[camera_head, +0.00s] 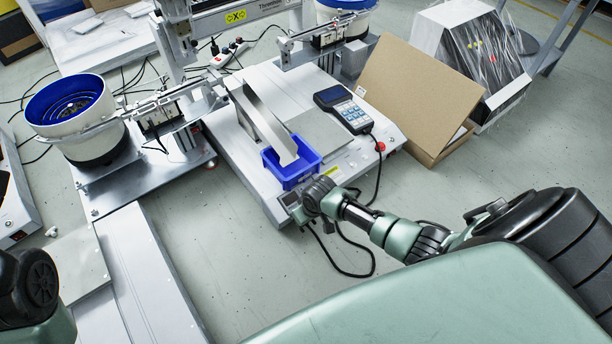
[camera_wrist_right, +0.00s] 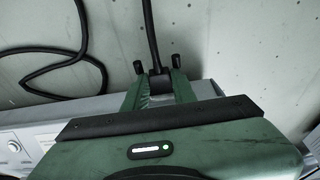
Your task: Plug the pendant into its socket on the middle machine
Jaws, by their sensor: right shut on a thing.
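The pendant (camera_head: 342,108), a dark handset with a keypad, lies on the base (camera_head: 365,163) of the middle machine. Its black cable (camera_head: 377,180) drops over the front edge, loops above the floor and rises towards my right gripper. In the right wrist view my right gripper (camera_wrist_right: 157,74) is shut on the black plug (camera_wrist_right: 157,84), with the cable running up from it. In the head view, my right wrist is close to the machine's front edge and hides the gripper. I cannot make out the socket. My left gripper is out of view; only part of that arm shows at lower left.
A blue bin (camera_head: 284,178) under a metal chute (camera_head: 262,122) stands on the base near my right wrist. A red button (camera_head: 380,146) is at the base's right corner. An open cardboard box (camera_head: 415,90) stands behind it. The floor (camera_head: 225,255) in front is clear.

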